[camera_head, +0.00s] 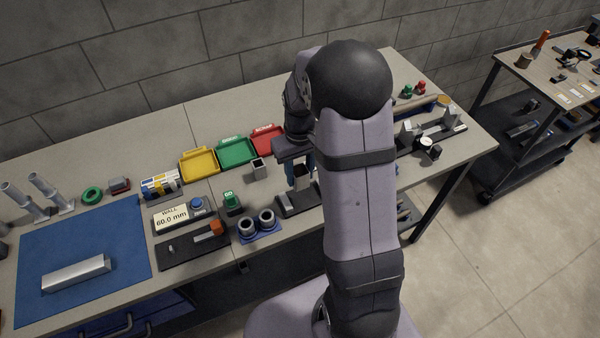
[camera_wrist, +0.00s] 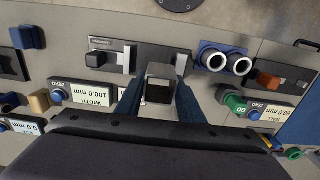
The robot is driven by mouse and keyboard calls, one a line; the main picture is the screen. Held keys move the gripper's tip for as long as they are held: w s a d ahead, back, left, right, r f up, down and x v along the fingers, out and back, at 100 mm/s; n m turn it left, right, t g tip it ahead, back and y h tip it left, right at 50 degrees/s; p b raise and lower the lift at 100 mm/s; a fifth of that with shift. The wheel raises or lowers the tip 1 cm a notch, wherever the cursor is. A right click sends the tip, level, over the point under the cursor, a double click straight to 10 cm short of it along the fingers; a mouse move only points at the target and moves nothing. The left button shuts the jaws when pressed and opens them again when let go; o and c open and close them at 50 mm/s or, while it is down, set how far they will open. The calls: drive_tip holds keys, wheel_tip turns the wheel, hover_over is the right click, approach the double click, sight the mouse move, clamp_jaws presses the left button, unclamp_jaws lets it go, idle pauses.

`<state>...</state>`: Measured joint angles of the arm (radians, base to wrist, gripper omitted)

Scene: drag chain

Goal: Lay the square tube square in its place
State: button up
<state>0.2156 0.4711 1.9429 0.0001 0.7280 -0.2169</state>
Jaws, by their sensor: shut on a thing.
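My gripper (camera_head: 299,172) is low over the bench, partly hidden in the head view by my own arm. In the wrist view its two blue fingers (camera_wrist: 158,84) are shut on a grey square tube (camera_wrist: 160,70), one finger on each side. The tube's dark open end faces the wrist camera. Just beyond it is a dark measuring fixture (camera_wrist: 128,57) with light jaws, which also shows below my gripper in the head view (camera_head: 296,204). I cannot tell whether tube and fixture touch. A long silver square-section piece (camera_head: 74,275) lies on the blue mat (camera_head: 110,235).
A short hollow square piece (camera_head: 258,170) stands left of my gripper. Yellow (camera_head: 199,164), green (camera_head: 236,152) and red (camera_head: 268,140) trays line the back. The mat has free room.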

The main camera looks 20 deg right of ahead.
drive_tip(key=shift+r, duration=0.1)
drive_tip(key=shift+f+b, duration=1.6)
drive_tip(key=shift+f, duration=1.05)
drive_tip(key=shift+f+b, duration=0.7)
drive_tip(key=shift+f, duration=0.75)
idle(0.6)
idle(0.5)
drive_tip(key=o, duration=1)
drive_tip(key=shift+o, duration=1.4)
drive_tip(key=shift+d, duration=0.15)
